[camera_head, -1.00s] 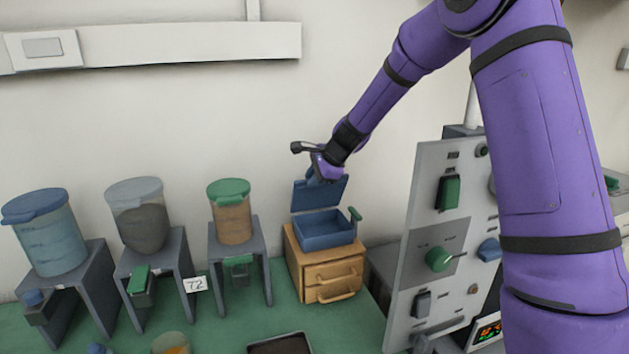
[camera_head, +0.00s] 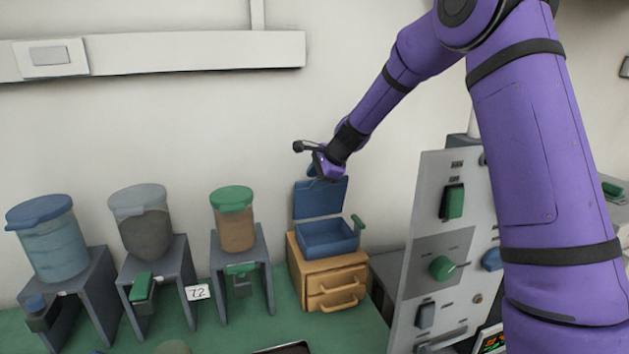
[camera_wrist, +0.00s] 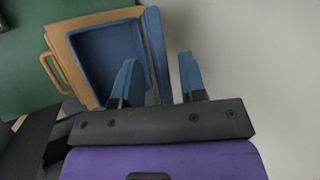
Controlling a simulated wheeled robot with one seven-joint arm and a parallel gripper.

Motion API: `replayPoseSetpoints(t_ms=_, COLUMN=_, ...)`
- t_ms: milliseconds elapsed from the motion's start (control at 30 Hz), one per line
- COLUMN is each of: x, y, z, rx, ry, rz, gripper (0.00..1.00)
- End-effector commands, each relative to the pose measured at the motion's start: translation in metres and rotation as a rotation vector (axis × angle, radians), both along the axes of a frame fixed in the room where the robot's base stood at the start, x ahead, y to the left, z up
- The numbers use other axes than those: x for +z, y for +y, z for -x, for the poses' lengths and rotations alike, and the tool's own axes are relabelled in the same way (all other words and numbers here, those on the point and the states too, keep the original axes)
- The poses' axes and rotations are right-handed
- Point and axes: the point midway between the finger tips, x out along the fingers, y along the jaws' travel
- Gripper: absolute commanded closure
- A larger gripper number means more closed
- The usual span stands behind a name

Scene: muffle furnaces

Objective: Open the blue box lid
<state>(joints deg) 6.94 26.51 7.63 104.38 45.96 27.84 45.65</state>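The blue box (camera_head: 328,238) sits on a small wooden drawer unit (camera_head: 332,284), and its inside shows as an empty blue tray. Its blue lid (camera_head: 320,198) stands raised, roughly upright, at the back of the box. My gripper (camera_head: 318,172) is at the lid's top edge. In the wrist view the box (camera_wrist: 106,58) lies to the left and the lid (camera_wrist: 157,50) is seen edge-on. My gripper's blue fingers (camera_wrist: 160,80) are apart, with the lid's edge between them. No firm grip on the lid shows.
Containers on grey stands are to the left: blue-lidded (camera_head: 46,238), grey-lidded (camera_head: 146,222) and green-lidded (camera_head: 235,220). A grey control panel (camera_head: 440,250) with green knobs stands to the right. The wall is close behind the box.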

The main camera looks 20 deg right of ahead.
Motion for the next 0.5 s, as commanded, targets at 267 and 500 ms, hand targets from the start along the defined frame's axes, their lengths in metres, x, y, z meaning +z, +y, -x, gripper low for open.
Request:
replayPoseSetpoints(t_ms=267, x=0.041, y=-0.02, z=0.023, rx=-0.002, ry=-0.004, rz=0.001, gripper=0.62)
replayPoseSetpoints(t_ms=500, x=0.07, y=-0.033, z=0.039, rx=0.0, ry=-0.002, rz=0.001, gripper=0.62)
